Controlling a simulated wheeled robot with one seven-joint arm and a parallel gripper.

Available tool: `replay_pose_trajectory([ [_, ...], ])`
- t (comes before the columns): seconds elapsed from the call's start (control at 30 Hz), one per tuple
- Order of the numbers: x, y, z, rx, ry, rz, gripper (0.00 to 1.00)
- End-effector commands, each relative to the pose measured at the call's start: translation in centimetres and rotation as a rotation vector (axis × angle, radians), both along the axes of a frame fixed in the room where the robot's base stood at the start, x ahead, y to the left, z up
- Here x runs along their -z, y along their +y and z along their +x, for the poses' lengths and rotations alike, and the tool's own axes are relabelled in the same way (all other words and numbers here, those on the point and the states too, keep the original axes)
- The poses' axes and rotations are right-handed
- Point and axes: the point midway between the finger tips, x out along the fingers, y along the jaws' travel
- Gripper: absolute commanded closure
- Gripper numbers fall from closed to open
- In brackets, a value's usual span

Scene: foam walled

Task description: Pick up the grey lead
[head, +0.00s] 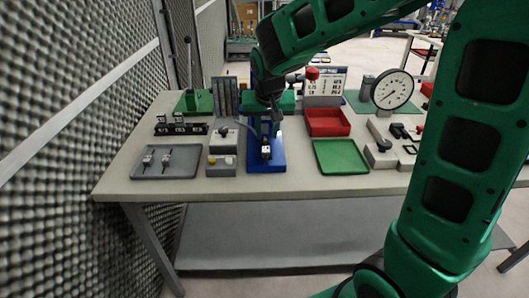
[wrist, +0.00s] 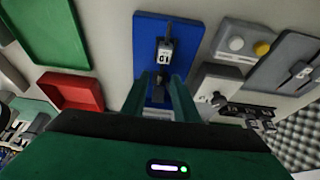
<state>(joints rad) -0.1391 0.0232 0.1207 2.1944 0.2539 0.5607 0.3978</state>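A thin grey lead (head: 243,126) seems to curve up from the light grey box (head: 224,138) toward the blue plate (head: 266,166); I cannot follow its whole length. A small white-and-dark block marked with figures (head: 266,151) sits on the blue plate; it also shows in the wrist view (wrist: 165,51). My gripper (head: 266,128) points down above the blue plate, behind that block as seen from the head. In the wrist view its two green fingers (wrist: 160,88) are apart, with blue plate showing between them. I see nothing held.
Left are a grey tray (head: 151,171) with two small fittings and a black rack (head: 181,129). A button box (head: 222,166) stands beside the blue plate. Right are a red bin (head: 346,131), a green tray (head: 341,168) and a dial gauge (head: 392,90).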

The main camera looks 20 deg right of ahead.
Motion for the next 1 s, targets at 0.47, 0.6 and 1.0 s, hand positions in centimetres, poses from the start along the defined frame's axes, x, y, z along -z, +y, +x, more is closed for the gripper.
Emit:
replay_pose_trajectory([
  [0.47,4.7,-0.3,1.9,0.003,0.002,0.000,0.73],
  [0.6,4.9,-0.3,2.0,0.002,0.000,0.000,0.73],
  [1.0,4.8,-0.3,2.0,0.001,0.001,0.000,1.00],
])
